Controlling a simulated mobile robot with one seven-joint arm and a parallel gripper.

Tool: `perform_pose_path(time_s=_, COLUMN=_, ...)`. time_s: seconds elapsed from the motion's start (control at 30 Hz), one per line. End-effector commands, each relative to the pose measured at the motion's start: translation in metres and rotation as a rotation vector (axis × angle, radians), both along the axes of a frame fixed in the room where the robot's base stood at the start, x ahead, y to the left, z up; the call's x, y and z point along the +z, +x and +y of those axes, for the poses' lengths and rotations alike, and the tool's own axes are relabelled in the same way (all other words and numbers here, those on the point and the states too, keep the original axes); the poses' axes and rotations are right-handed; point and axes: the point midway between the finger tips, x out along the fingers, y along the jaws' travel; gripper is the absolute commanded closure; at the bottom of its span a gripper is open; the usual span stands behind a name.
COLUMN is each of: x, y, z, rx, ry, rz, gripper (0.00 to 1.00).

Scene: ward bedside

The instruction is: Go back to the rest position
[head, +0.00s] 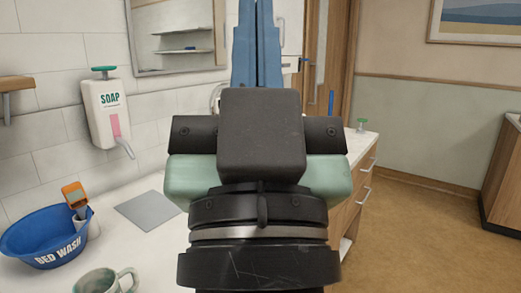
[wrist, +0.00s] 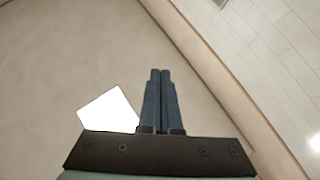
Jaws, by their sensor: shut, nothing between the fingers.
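My gripper (head: 257,45) is raised in the middle of the head view, its blue fingers pointing up in the picture, and it hides part of the counter and wall behind it. In the wrist view my gripper (wrist: 160,75) shows its two blue fingers side by side, shut, with nothing between them. It touches nothing that I can see.
A white counter (head: 45,272) runs below, with a blue bed wash basin (head: 30,245), a green mug (head: 98,281) and a grey mat (head: 147,210). A soap dispenser (head: 107,110) and a mirror (head: 180,40) hang on the tiled wall. Floor (head: 420,225) is clear at right.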

Motion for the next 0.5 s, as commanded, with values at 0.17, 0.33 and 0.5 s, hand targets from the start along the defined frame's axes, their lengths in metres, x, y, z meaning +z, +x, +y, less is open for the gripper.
perform_pose_path(time_s=0.17, x=0.054, y=-0.013, z=-0.003, rx=-0.05, ry=-0.023, rz=-0.036, gripper=1.0)
perform_pose_path(time_s=0.33, x=0.094, y=-0.012, z=-0.003, rx=-0.047, ry=-0.021, rz=-0.035, gripper=1.0)
perform_pose_path(time_s=0.5, x=0.142, y=-0.012, z=-0.003, rx=-0.045, ry=-0.021, rz=-0.034, gripper=1.0)
